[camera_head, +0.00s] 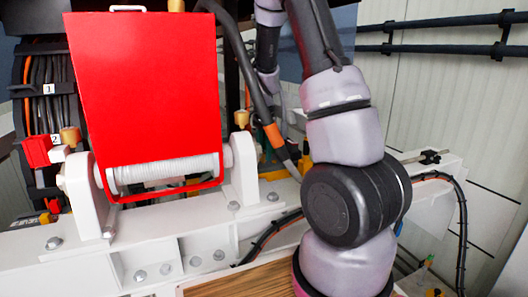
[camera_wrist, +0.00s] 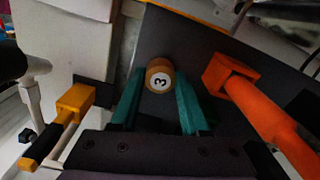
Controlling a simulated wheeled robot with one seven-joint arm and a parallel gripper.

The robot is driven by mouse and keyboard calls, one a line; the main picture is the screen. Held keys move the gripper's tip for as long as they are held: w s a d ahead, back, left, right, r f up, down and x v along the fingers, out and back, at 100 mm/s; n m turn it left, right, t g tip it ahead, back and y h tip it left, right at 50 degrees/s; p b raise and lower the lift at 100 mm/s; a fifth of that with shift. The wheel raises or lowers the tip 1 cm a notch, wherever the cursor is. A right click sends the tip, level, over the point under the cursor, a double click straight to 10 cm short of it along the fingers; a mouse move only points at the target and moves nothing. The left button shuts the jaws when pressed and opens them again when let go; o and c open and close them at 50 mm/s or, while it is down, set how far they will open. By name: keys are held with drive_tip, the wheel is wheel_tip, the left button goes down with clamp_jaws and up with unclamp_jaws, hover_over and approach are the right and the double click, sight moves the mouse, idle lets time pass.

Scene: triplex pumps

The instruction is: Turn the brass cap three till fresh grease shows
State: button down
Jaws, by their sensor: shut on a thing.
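The brass cap three (camera_wrist: 159,72) is a small round brass-coloured cap with a white disc marked "3", seen end-on near the top middle of the wrist view. My gripper (camera_wrist: 160,88) has its two green fingers on either side of the cap and is shut on it. No grease is visible around the cap, and the fingers and shadow hide part of its sides. My arm covers the right half of the head view, and my gripper is out of that view.
An orange part with a thick handle (camera_wrist: 262,105) lies close right of my fingers. A yellow block (camera_wrist: 75,102) stands to their left. In the head view, a raised red cover (camera_head: 145,85), another brass cap (camera_head: 70,136) beside label 2, and a black cable (camera_head: 270,232) are near.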

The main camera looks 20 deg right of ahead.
drive_tip(key=shift+m, duration=0.7)
drive_tip(key=shift+c, duration=1.9)
unclamp_jaws()
wheel_tip(320, 180, up, 11)
drive_tip(key=shift+f, duration=0.1)
